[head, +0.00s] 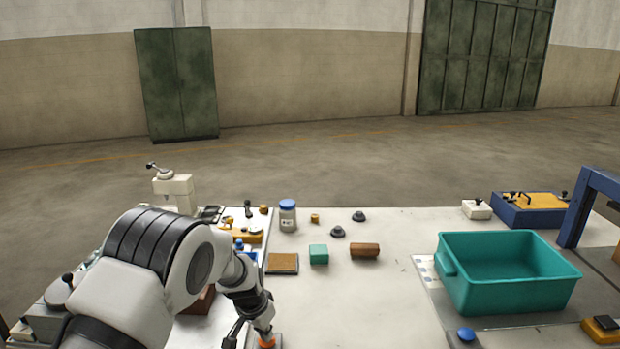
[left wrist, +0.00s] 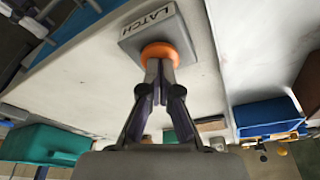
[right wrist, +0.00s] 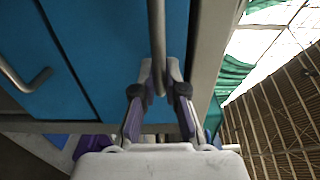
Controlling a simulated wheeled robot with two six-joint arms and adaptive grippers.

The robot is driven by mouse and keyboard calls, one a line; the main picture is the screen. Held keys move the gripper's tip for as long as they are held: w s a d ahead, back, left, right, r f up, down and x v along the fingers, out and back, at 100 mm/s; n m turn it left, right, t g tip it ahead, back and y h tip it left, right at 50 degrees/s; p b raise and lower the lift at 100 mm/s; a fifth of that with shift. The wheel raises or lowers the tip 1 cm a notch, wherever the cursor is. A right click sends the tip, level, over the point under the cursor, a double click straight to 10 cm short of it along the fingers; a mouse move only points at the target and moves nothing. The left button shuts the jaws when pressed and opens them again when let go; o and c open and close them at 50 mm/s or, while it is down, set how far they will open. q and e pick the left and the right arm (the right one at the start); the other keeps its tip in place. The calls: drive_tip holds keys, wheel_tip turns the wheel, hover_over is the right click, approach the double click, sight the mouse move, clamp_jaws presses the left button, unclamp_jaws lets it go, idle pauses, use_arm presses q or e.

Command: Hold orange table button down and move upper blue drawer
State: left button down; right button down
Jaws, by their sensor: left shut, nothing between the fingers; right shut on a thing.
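The orange button (left wrist: 163,52) sits on a grey plate marked LATCH (left wrist: 128,42) in the left wrist view. My left gripper (left wrist: 160,72) is shut and empty, with its fingertips against the button's top. In the head view the button (head: 267,342) shows at the bottom edge under my left gripper (head: 264,331). In the right wrist view my right gripper (right wrist: 160,75) is shut on a metal bar handle (right wrist: 157,30) of a blue drawer (right wrist: 125,40). A second blue front (right wrist: 40,50) with its own handle (right wrist: 28,82) lies left of it. The drawers are out of the head view.
A teal bin (head: 510,300) stands at the right of the white table. A blue button (head: 466,335) is in front of it. A green block (head: 318,254), a brown block (head: 364,250) and a blue-lidded jar (head: 288,215) stand mid-table. The front middle is clear.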

drive_tip(key=shift+s, duration=1.7)
drive_tip(key=c, duration=1.2)
unclamp_jaws()
drive_tip(key=shift+s, duration=0.2)
drive_tip(key=s, duration=0.5)
drive_tip(key=shift+s, duration=0.4)
